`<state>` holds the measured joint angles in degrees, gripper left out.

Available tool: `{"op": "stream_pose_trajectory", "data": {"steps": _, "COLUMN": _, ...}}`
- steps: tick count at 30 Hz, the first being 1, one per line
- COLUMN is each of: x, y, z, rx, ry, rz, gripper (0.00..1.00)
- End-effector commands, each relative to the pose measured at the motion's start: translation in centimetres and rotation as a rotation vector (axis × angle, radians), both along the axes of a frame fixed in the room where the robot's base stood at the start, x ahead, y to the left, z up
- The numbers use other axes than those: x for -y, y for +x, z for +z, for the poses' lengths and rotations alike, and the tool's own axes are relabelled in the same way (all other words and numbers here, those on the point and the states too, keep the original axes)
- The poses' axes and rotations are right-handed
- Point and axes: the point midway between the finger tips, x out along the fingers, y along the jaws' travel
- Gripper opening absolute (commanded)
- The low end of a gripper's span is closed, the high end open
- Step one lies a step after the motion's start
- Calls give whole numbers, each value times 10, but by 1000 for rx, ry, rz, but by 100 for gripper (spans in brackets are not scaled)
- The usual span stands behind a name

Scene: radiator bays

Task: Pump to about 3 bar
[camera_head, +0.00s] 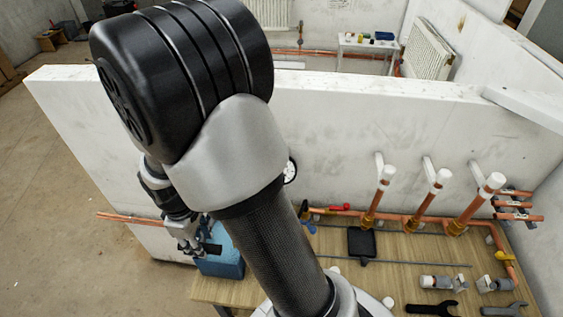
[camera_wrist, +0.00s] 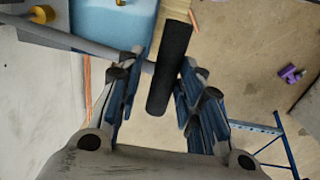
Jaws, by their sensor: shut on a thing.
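A blue pump tank (camera_head: 222,262) stands at the left end of the wooden bench; it also shows at the top left of the wrist view (camera_wrist: 108,16). A grey lever (camera_wrist: 85,44) crosses beside it and ends in a black handle (camera_wrist: 172,62). My gripper (camera_wrist: 160,82) is shut on the black handle, with a finger on each side. In the head view my gripper (camera_head: 200,247) is at the tank's upper left, partly in shadow. A round white gauge (camera_head: 291,171) on the wall is mostly hidden behind my arm; its reading cannot be made out.
The bench (camera_head: 400,268) carries copper pipes with white-capped risers (camera_head: 430,195), a black square pad (camera_head: 361,242), fittings and wrenches (camera_head: 433,308). A low white wall (camera_head: 360,130) stands behind. Purple pieces (camera_wrist: 291,74) lie on the floor.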

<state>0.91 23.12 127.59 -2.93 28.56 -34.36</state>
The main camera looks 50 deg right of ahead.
Motion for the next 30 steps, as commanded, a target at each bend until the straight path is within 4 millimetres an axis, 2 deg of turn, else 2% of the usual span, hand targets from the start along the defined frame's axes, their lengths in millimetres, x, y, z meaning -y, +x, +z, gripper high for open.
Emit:
{"op": "stream_pose_trajectory", "data": {"steps": 1, "x": 4, "y": 4, "z": 9, "rx": 2, "ry": 5, "rz": -2, "gripper": 13}}
{"op": "stream_pose_trajectory", "data": {"steps": 4, "x": 5, "y": 5, "z": 12, "rx": -5, "ry": 19, "rz": -1, "gripper": 13}}
{"op": "stream_pose_trajectory", "data": {"steps": 23, "x": 4, "y": 5, "z": 7, "rx": -8, "ry": 24, "rz": 1, "gripper": 13}}
{"op": "stream_pose_trajectory", "data": {"steps": 24, "x": 4, "y": 5, "z": 7, "rx": -8, "ry": 24, "rz": 1, "gripper": 34}}
{"op": "stream_pose_trajectory", "data": {"steps": 28, "x": 4, "y": 5, "z": 7, "rx": -8, "ry": 25, "rz": 0, "gripper": 43}}
{"op": "stream_pose_trajectory", "data": {"steps": 30, "x": 4, "y": 5, "z": 8, "rx": -8, "ry": 25, "rz": 0, "gripper": 43}}
